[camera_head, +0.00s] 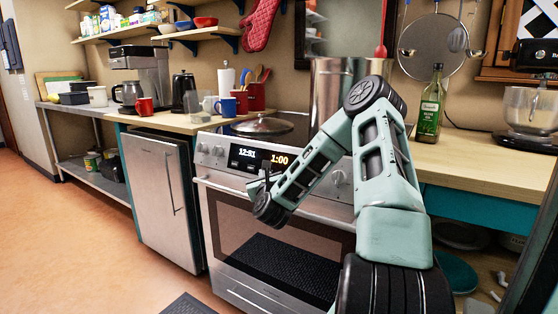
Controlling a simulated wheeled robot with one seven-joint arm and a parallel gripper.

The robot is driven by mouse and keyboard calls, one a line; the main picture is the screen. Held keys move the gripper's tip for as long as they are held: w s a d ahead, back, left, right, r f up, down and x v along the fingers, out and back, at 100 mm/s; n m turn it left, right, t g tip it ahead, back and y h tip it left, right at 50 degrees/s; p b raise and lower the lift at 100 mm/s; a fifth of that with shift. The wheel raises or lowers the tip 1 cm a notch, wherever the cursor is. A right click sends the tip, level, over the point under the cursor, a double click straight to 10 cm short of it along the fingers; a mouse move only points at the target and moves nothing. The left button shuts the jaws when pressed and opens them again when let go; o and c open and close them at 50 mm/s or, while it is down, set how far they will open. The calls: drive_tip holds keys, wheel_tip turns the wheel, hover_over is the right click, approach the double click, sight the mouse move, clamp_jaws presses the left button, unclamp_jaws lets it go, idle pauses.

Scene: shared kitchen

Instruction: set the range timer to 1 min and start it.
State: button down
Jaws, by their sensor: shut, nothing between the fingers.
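The range (277,256) stands in the middle, with a silver front panel. Its dark display (241,157) shows 12:01 in white and 1:00 in orange. Round knobs (340,180) sit on both sides of the display. My gripper (265,172) is at the panel, just below and in front of the orange digits. It looks small and dark here, and I cannot tell whether its tips touch the panel. It is shut and holds nothing. My arm hides part of the panel right of the display, and any buttons there.
A lidded pan (263,125) and a tall steel pot (330,90) stand on the cooktop. An oil bottle (430,105) stands on the right counter. Mugs and a kettle (183,90) are on the left counter. The floor at left (70,240) is clear.

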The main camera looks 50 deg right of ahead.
drive_tip(key=a+r+p, duration=0.1)
drive_tip(key=a+r, duration=0.1)
drive_tip(key=a, duration=0.3)
drive_tip(key=shift+s+a, duration=0.2)
drive_tip(key=shift+a, duration=0.15)
idle(1.0)
